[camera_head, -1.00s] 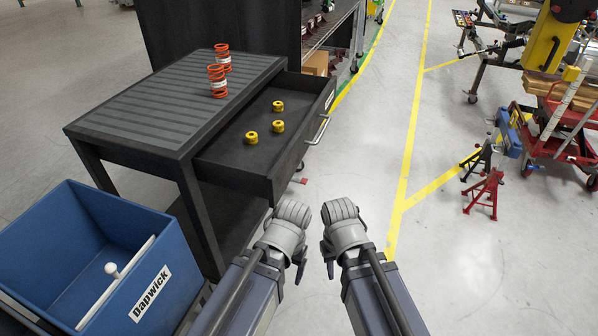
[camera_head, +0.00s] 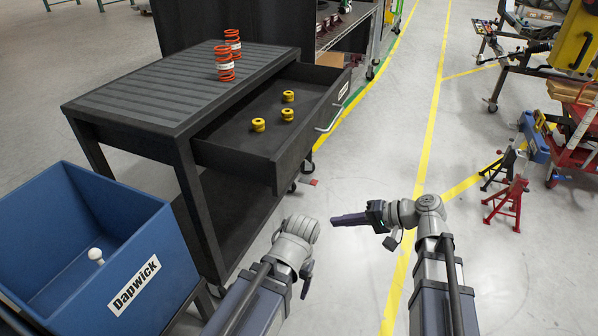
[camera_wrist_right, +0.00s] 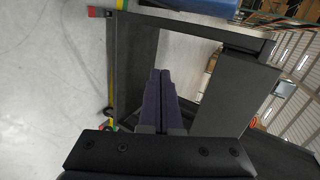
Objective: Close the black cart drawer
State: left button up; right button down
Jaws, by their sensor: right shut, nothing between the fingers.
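The black cart (camera_head: 150,100) stands at the left in the head view. Its drawer (camera_head: 232,138) is pulled open toward the right, with a metal handle (camera_head: 331,122) on its front. Several yellow parts, one of them a yellow bushing (camera_head: 259,125), lie in the drawer. My right gripper (camera_head: 335,220) is shut and empty, pointing left, apart from the drawer and to its lower right. In the right wrist view its shut fingers (camera_wrist_right: 160,90) point toward the dark cart. My left arm (camera_head: 280,270) is at the lower middle; its fingers show only partly, below the drawer's near corner.
Two orange springs (camera_head: 225,64) stand on the cart top. A blue bin (camera_head: 130,240) labelled Dapwick is at the lower left. The floor right of the drawer is clear.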

aim_at(288, 166)
jog(key=w+d+r+m+t+y, duration=0.1)
jog(key=w+r+y, duration=0.15)
jog(key=r, duration=0.25)
jog(key=w+d+r+t+y, duration=0.1)
jog(key=r+t+y, duration=0.15)
jog(key=r, duration=0.35)
jog(key=shift+g, duration=0.45)
jog(key=x, duration=1.4)
jog(key=shift+s+a+f, duration=0.2)
jog(key=shift+a+f, duration=0.05)
